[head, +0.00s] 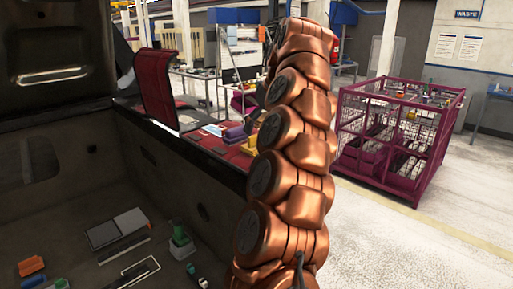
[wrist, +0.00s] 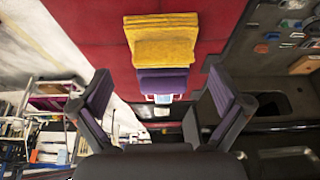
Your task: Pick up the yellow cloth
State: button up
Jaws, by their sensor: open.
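The yellow cloth (wrist: 162,42) lies folded on a red padded cover (wrist: 90,35) in the wrist view, at the upper middle. In the head view the yellow cloth (head: 249,146) shows only as a small patch on the red cover (head: 205,150), partly hidden by my arm. A folded purple cloth (wrist: 162,82) lies beside the yellow one, just below it in the wrist view. My gripper (wrist: 160,76) is open and empty, its fingers wide apart. In the wrist picture the cloths appear between and beyond the fingers. I cannot make out the gripper in the head view.
A dark open vehicle bay with tools and boxes (head: 116,228) lies at left in the head view. A purple mesh cage (head: 400,135) stands on the floor at right. Work tables with small items stand behind. Open floor lies in front of the cage.

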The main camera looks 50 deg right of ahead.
jog(key=shift+p+x, duration=0.5)
jog(key=shift+x, duration=0.75)
jog(key=shift+p+x, duration=0.35)
jog(key=shift+x, duration=0.85)
jog(key=shift+a, duration=0.1)
jog(key=shift+s, duration=0.1)
jog(key=c, duration=1)
jog(key=shift+f, duration=0.1)
jog(key=shift+c, duration=0.4)
